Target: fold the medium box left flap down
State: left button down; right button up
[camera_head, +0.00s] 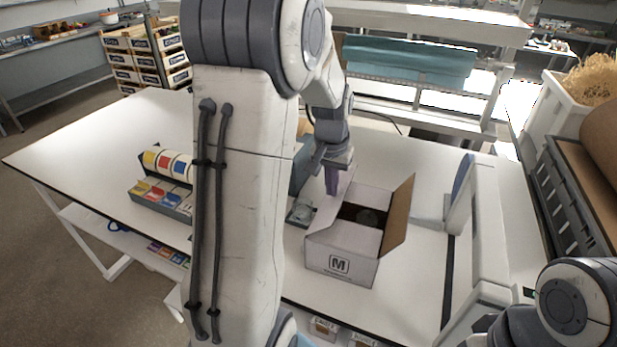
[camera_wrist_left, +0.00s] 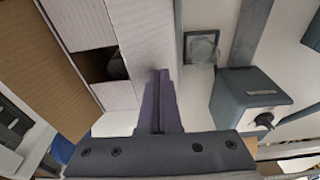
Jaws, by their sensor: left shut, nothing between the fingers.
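The medium box (camera_head: 341,262) stands on the white table, with an "M" on its front. Its right flap (camera_head: 398,214) stands up and shows brown inside; it is at the left in the left wrist view (camera_wrist_left: 40,65). The front flap (camera_head: 352,238) and back flap (camera_head: 372,198) lie inward, with a dark gap between them. The left flap (camera_wrist_left: 146,42) is a white panel beside the gap; its exact tilt is hard to tell. My left gripper (camera_head: 332,182) is shut and empty, its fingers (camera_wrist_left: 160,90) close against the left flap's outer side. Contact is unclear. My right gripper is out of view.
A small clear-topped item (camera_head: 301,212) lies left of the box. A grey dispenser (camera_wrist_left: 250,95) shows in the left wrist view. Rolls of coloured labels (camera_head: 168,163) stand further left. A white frame (camera_head: 478,225) stands right of the box. My left arm hides the table's middle.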

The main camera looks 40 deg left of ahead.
aim_at(342, 195)
pick_arm(q)
jog(key=shift+w+d+f, duration=0.1)
jog(key=shift+d+f, duration=0.05)
jog(key=shift+d, duration=0.25)
jog(key=shift+w+d+f, duration=0.1)
jog(key=shift+d+f, duration=0.05)
jog(key=shift+d, duration=0.25)
jog(key=shift+w+d+f+b, duration=0.1)
jog(key=shift+d+f+b, duration=0.15)
jog(key=shift+f+b, duration=0.15)
jog(key=shift+w+d+f+b, duration=0.1)
jog(key=shift+d+f+b, duration=0.15)
jog(key=shift+f, duration=0.25)
jog(key=shift+f+b, duration=0.3)
jog(key=shift+f, duration=0.05)
jog(key=shift+r, duration=0.1)
notch_tip(342, 195, up, 9)
jog(key=p, duration=0.8)
jog(key=shift+s, duration=0.1)
